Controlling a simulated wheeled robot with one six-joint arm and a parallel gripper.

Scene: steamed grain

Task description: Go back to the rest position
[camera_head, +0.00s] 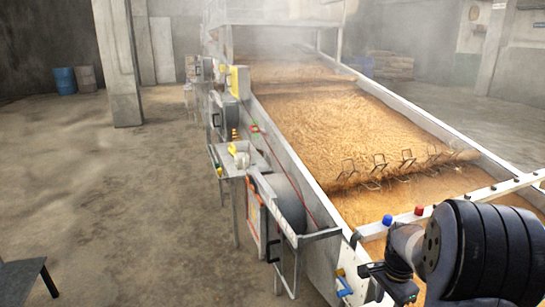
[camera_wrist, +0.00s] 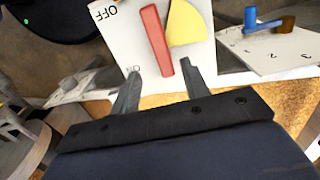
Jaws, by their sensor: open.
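My gripper (camera_wrist: 158,80) is open in the wrist view, its two grey fingers apart. Beyond the fingers is a white panel (camera_wrist: 115,35) marked OFF and ON, with a red lever (camera_wrist: 155,38) and a yellow wedge (camera_wrist: 187,24). The lever's lower end shows between the fingertips; I cannot tell whether they touch it. In the head view my arm is at the lower right, and my gripper (camera_head: 368,270) is beside the near end of the trough (camera_head: 320,190).
Steaming grain (camera_head: 320,120) fills the long trough, with metal rakes (camera_head: 380,162) across it. A blue knob (camera_head: 387,220) and red knob (camera_head: 419,210) are on the crossbar. A numbered panel (camera_wrist: 275,50) is at the wrist view's right. Open floor (camera_head: 100,200) is left.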

